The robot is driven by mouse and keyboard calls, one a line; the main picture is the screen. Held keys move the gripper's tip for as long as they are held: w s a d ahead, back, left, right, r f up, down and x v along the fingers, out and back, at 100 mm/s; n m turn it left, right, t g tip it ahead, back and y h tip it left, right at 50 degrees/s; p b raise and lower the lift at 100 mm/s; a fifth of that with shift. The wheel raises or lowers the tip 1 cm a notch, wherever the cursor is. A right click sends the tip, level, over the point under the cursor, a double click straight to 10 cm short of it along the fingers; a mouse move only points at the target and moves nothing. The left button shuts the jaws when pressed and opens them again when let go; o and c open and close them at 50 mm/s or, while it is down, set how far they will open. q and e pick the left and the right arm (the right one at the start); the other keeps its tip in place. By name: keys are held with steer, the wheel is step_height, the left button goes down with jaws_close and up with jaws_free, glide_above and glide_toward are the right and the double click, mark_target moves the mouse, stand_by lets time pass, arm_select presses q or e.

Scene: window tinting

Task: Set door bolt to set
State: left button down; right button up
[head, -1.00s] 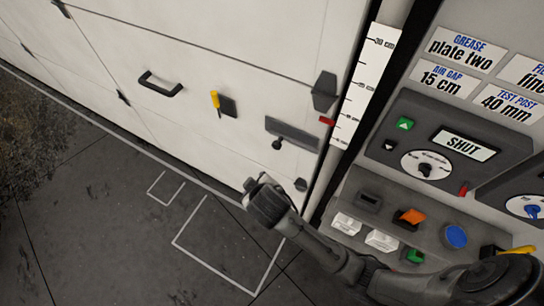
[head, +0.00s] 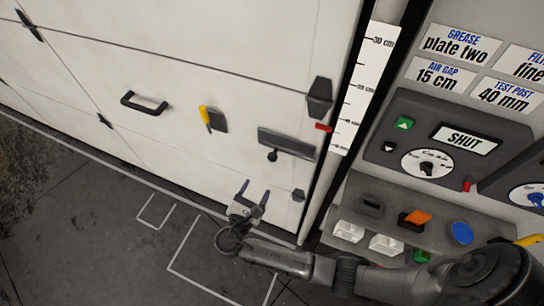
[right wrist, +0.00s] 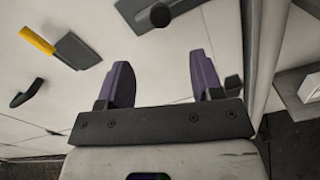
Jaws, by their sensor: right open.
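What looks like the door bolt (head: 290,143) is a dark grey bar with a round knob (head: 272,156) below its left part, on the lower right of the white door (head: 190,60). In the right wrist view the bolt bar (right wrist: 137,8) and its knob (right wrist: 160,17) are at the top, partly cut off. My right gripper (head: 254,191) is open and empty, below the knob and apart from it. Its two purple-lined fingers (right wrist: 160,65) point up toward the knob in the right wrist view. My left gripper is not in view.
A yellow-handled lever (head: 205,117) and a black pull handle (head: 144,103) are left of the bolt. A dark latch block (head: 299,195) is near the gripper's right. The control panel (head: 400,110) reads SHUT. A sloped switch box (head: 345,195) stands right of the door frame.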

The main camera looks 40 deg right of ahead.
mark_target(272, 159)
steer(key=x, duration=1.3)
steer(key=shift+d, duration=0.1)
steer(key=shift+c, duration=0.3)
jaws_close()
